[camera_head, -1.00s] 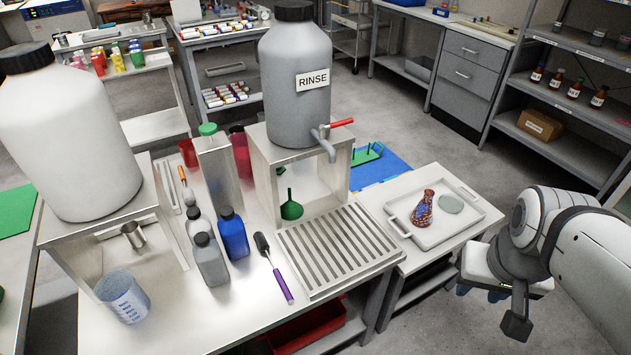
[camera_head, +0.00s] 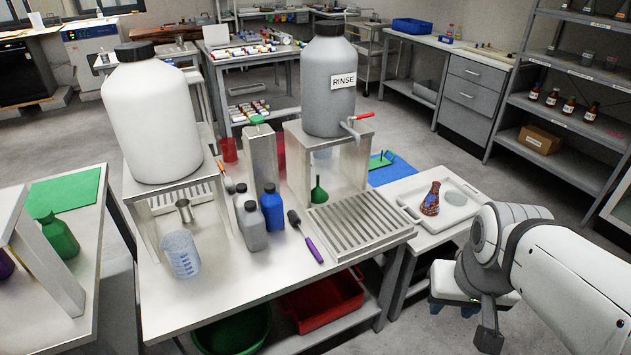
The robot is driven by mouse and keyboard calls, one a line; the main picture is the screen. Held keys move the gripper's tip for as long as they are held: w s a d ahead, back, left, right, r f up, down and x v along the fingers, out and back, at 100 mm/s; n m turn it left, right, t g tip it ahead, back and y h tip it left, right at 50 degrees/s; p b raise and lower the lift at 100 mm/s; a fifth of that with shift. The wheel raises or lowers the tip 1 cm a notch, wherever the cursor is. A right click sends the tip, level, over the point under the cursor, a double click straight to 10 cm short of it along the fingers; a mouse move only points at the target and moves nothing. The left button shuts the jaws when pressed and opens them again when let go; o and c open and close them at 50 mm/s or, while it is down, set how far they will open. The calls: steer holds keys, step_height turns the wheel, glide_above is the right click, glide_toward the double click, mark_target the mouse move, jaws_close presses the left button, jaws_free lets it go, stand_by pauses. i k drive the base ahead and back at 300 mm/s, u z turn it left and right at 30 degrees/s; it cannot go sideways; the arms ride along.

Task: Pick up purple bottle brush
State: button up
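The purple bottle brush (camera_head: 306,238) lies on the steel table in the head view. Its purple handle points to the front right and its dark bristle head points to the back left. It lies between the blue bottle (camera_head: 271,210) and the slatted drain rack (camera_head: 358,224), apart from my gripper. My gripper (camera_head: 478,325) is at the lower right, off the table's right side and well away from the brush. Its fingers point down and are partly seen; I cannot make out the gap between them.
A grey bottle (camera_head: 252,228) and a beaker (camera_head: 181,254) stand left of the brush. The grey RINSE carboy (camera_head: 329,95) stands on a raised stand behind it. A white tray (camera_head: 436,222) with a patterned flask is at the right. Bare tabletop lies in front of the brush.

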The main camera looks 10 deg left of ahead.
mark_target(294, 218)
steer(key=u, duration=0.1)
steer(key=i, duration=1)
steer(key=u, duration=0.05)
